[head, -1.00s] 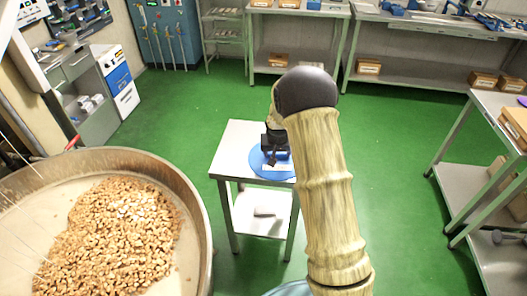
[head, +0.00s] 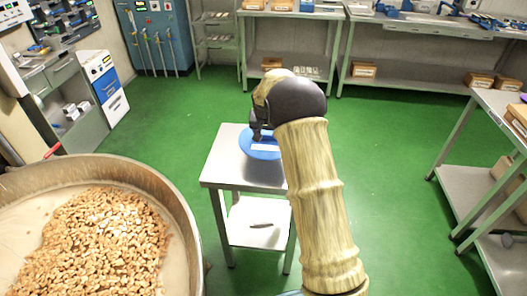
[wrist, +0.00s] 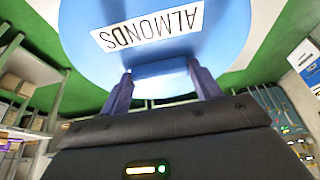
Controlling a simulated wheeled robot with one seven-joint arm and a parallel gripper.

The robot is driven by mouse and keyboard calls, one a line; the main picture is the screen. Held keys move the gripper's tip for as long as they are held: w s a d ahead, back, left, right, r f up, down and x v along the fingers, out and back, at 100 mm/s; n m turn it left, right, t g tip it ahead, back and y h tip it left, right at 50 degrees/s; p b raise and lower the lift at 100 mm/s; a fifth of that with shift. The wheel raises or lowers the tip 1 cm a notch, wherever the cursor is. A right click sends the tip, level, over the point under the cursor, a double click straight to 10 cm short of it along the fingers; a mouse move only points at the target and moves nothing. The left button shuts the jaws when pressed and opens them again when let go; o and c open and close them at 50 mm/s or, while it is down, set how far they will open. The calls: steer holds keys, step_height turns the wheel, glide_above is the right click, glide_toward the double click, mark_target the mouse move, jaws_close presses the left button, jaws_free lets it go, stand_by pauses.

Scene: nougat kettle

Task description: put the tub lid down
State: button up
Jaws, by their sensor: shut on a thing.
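The tub lid is a blue disc with a white label reading ALMONDS; it shows in the head view (head: 262,154) and large in the wrist view (wrist: 230,45). My gripper (head: 257,136) is shut on the lid; in the wrist view its two dark fingers (wrist: 160,88) stand either side of the lid's near edge part. In the head view the lid appears over the grey top of a small table (head: 228,172), partly hidden by my arm. I cannot tell how high above the top it is. The tub is not clearly in view.
A large round kettle (head: 178,196) with nuts stands at the lower left. A grey object (head: 262,225) lies on the small table's lower shelf. A workbench (head: 455,172) stands at the right, with more benches along the back. The green floor (head: 385,130) between is clear.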

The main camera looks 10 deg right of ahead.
mark_target(267, 141)
step_height(267, 141, down, 4)
steer(key=shift+w+f, duration=0.15)
steer(key=shift+f, duration=0.05)
steer(key=shift+d, duration=0.15)
steer(key=shift+a+f, duration=0.2)
steer(key=shift+f, duration=1.65)
steer(key=shift+f, duration=0.15)
steer(key=o, duration=1)
